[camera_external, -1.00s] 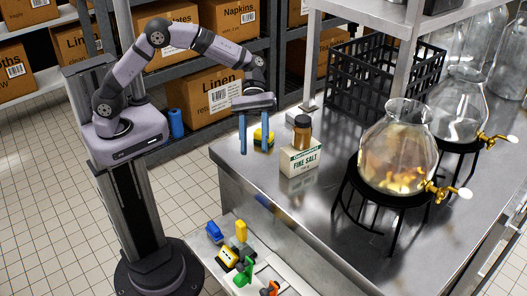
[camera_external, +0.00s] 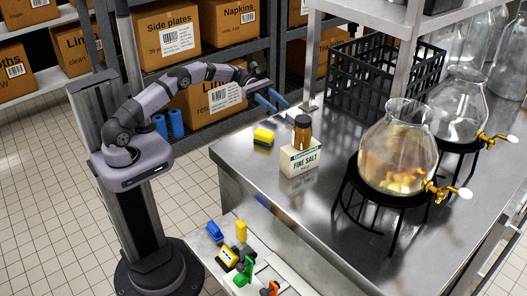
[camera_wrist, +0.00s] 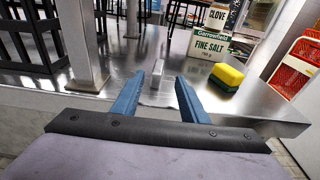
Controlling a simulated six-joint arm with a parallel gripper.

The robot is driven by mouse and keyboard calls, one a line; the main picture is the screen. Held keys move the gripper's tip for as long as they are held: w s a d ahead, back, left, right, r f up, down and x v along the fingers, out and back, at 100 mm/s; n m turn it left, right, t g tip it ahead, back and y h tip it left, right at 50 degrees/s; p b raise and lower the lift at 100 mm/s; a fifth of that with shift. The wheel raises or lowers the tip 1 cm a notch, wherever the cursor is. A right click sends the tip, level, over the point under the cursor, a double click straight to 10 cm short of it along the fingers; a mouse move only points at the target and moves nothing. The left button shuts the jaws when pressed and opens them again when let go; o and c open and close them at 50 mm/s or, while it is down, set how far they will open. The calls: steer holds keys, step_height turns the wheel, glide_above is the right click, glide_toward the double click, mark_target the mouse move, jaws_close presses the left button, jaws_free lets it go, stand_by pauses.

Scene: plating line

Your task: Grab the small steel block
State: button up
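A small steel block (camera_wrist: 157,70) stands on the steel counter in the wrist view, ahead of my gripper and between the lines of its two fingers. My gripper (camera_wrist: 158,82) is open, with two blue fingers spread apart and nothing between them. In the external view my gripper (camera_external: 280,106) is stretched out over the counter's back left edge, its fingers pointing right. I cannot make out the block clearly in the external view; it is near the fingertips.
A metal shelf post (camera_wrist: 78,40) rises left of my fingers. A black crate (camera_external: 375,80) and glass dispensers (camera_external: 395,150) stand farther off.

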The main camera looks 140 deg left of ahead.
mark_target(290, 114)
steer(key=shift+w+a+f+p, duration=0.1)
steer(key=shift+w+f+p, duration=0.15)
steer(key=shift+w, duration=0.85)
steer(key=shift+w+a+f+p, duration=0.15)
steer(key=shift+w+p, duration=0.15)
steer(key=shift+w, duration=0.85)
steer(key=shift+w+d+f+p, duration=0.1)
steer(key=shift+w+f+p, duration=0.15)
steer(key=shift+w, duration=0.85)
steer(key=shift+r, duration=0.1)
jaws_close()
